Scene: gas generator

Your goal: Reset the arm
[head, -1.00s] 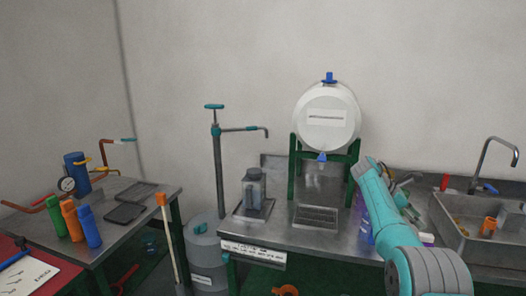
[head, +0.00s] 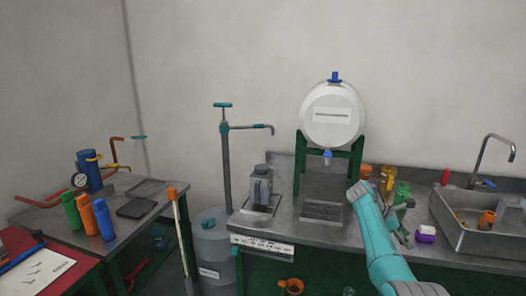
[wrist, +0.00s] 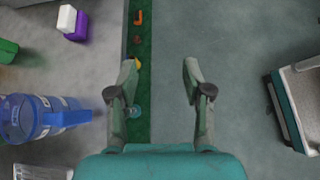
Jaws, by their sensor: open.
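My teal arm (head: 378,240) rises from the lower right of the head view in front of the counter. My gripper (wrist: 160,76) is open in the wrist view, with nothing between its two fingers. It is above the counter's front edge, with bare floor under its right finger. In the head view the gripper shows only partly, right of the arm's bend, and overlaps the bottles.
The head view shows a white tank (head: 333,115) on a green stand, a hand pump (head: 226,165), a sink (head: 480,240) and a left-hand table (head: 120,240).

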